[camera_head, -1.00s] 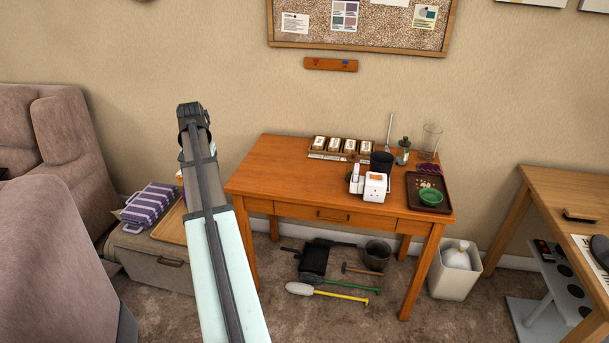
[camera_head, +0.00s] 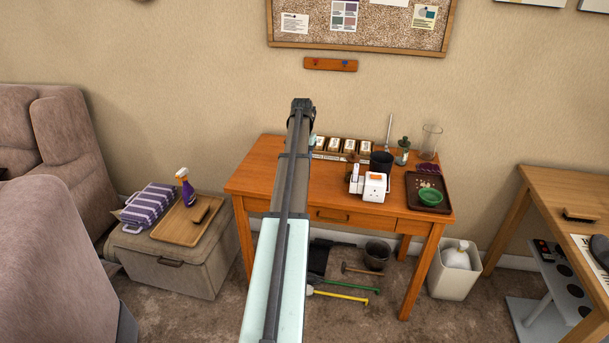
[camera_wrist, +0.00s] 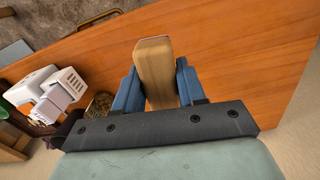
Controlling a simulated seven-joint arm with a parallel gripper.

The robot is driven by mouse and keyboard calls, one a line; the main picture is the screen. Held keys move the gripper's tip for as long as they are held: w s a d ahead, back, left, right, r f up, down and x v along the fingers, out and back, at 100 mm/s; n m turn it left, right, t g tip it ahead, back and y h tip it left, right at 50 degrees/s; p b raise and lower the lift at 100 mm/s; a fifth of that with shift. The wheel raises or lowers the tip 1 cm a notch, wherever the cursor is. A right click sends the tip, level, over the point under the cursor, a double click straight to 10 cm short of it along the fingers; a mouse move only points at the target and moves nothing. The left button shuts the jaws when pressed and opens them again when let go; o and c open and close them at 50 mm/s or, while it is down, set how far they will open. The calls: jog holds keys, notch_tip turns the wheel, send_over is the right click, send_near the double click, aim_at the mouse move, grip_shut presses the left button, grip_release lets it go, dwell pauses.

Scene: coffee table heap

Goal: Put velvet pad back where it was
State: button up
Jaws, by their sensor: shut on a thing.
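My gripper (camera_wrist: 157,88) is shut on a tan, wood-coloured block, the velvet pad (camera_wrist: 154,62), which stands out between the two blue fingers in the wrist view. Its velvet face does not show clearly. In the head view my gripper (camera_head: 302,106) is above the left back part of the orange-brown desk (camera_head: 262,165), and the pad is hidden there by my arm. The wrist view shows bare desk top (camera_wrist: 235,60) beneath the pad; I cannot tell the exact height.
A rack of small boxes (camera_head: 348,147), a white device (camera_head: 375,187), a black cup (camera_head: 381,162), a glass (camera_head: 431,142) and a dark tray (camera_head: 413,203) occupy the desk's middle and right. The desk's left part looks clear. A wooden tray (camera_head: 175,234) lies on the chest at left.

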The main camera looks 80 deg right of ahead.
jog(key=w+d+f+n, duration=0.1)
jog(key=w+d, duration=0.1)
jog(key=d, duration=0.9)
jog(key=shift+s+a+f, duration=0.1)
jog(key=shift+s+f, duration=0.05)
jog(key=shift+f, duration=2.35)
jog(key=shift+s+f, duration=0.1)
jog(key=shift+f, duration=2.4)
jog(key=shift+f, duration=0.1)
jog(key=o, duration=1.1)
notch_tip(320, 180, up, 12)
